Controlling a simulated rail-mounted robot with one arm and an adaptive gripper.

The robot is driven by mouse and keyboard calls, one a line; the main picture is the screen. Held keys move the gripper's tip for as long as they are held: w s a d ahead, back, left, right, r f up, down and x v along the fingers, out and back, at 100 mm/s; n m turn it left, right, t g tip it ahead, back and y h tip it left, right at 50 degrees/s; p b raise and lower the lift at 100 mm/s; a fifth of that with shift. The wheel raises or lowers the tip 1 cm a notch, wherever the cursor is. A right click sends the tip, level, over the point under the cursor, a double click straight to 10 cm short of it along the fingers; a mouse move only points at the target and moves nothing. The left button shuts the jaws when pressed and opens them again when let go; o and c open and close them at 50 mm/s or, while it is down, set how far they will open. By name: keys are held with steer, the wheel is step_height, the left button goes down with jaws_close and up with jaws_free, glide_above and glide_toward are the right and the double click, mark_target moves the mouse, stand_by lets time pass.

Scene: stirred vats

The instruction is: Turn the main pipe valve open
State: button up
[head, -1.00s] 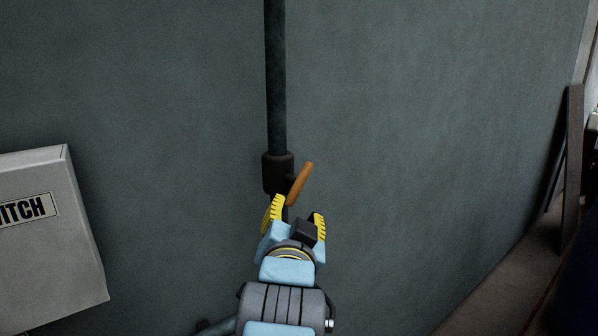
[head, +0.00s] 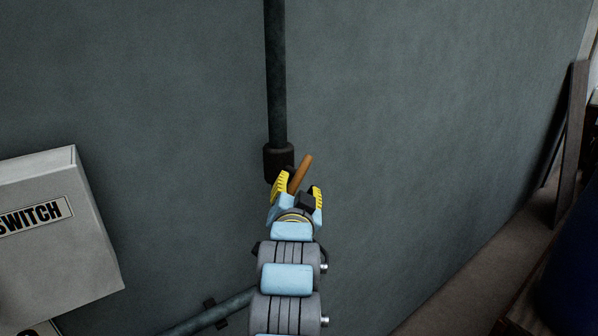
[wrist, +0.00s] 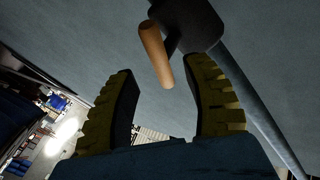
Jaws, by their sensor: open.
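The main pipe valve is a dark body (head: 278,161) on a vertical pipe against the wall, with an orange-brown handle (head: 302,173) that slants up to the right. In the wrist view the handle (wrist: 155,54) reaches down from the dark valve body (wrist: 192,22) toward the gap between the fingers. My gripper (head: 299,187) is open, with yellow-edged fingers. In the head view its fingers stand either side of the handle's lower part. In the wrist view my gripper (wrist: 165,100) holds nothing, and the handle's free end is near the fingertips. I cannot tell whether a finger touches it.
A grey switch box (head: 60,225) is on the wall at the left. A thinner pipe (head: 210,315) runs low along the wall. The wall right of the valve is clear. Dark boards (head: 572,140) lean at the far right, near a blue rounded object (head: 572,270).

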mark_target(299, 179)
steer(key=shift+w+d+r+p, duration=0.1)
steer(key=shift+w+p, duration=0.55)
steer(key=shift+w, duration=1.75)
jaws_close()
